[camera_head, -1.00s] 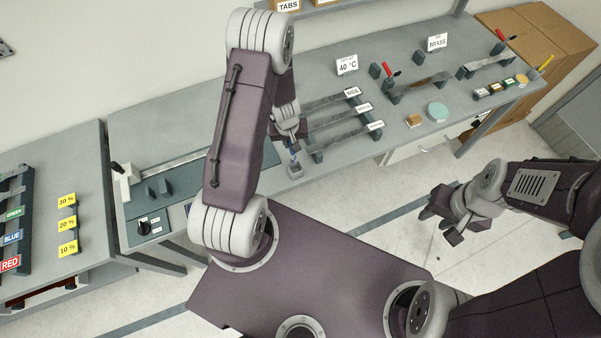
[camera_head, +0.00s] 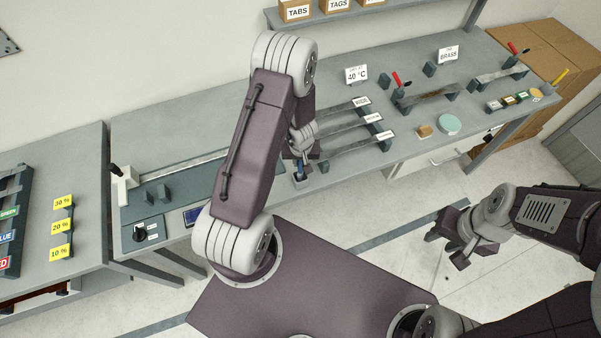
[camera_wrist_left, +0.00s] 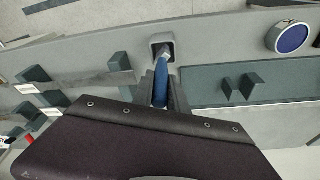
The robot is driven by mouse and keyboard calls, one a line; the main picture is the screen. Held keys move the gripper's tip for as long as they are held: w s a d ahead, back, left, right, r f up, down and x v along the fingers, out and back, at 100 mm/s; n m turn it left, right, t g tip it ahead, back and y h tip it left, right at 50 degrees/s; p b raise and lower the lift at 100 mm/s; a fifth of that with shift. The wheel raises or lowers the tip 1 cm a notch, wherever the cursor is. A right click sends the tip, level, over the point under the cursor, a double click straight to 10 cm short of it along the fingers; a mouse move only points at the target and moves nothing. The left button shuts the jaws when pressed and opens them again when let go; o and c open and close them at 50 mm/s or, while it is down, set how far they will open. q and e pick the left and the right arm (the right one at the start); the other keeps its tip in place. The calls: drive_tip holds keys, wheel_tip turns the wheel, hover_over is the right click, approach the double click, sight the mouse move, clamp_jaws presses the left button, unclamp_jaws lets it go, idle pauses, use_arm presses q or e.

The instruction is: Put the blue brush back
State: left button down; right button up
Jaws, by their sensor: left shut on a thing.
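My left gripper (camera_wrist_left: 161,82) is shut on the blue brush (camera_wrist_left: 160,88) in the left wrist view. The brush's pale end reaches the dark opening of a small grey square holder (camera_wrist_left: 155,40); how deep it sits in it I cannot tell. In the head view my left gripper (camera_head: 301,160) points down just above the same holder (camera_head: 299,182) near the bench's front edge, and the brush is mostly hidden. My right gripper (camera_head: 455,239) hangs over the floor at the right, fingers apart and empty.
Beside the holder is a dark rack with labelled metal strips (camera_head: 350,124). To the left is a teal fixture (camera_head: 165,185) with a dial. In the wrist view a round blue-topped thing (camera_wrist_left: 292,38) lies right of the holder. The floor before the bench is clear.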

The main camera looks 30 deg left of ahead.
sight(300, 167)
use_arm(q)
wheel_tip(300, 167, down, 4)
drive_tip(key=b, duration=0.3)
drive_tip(key=shift+s+r+b, duration=0.1)
drive_tip(key=shift+b, duration=0.25)
drive_tip(key=shift+r+p, duration=0.25)
drive_tip(key=shift+p, duration=0.05)
drive_tip(key=shift+f, duration=0.2)
drive_tip(key=c, duration=1.3)
unclamp_jaws()
drive_tip(key=shift+r, duration=0.1)
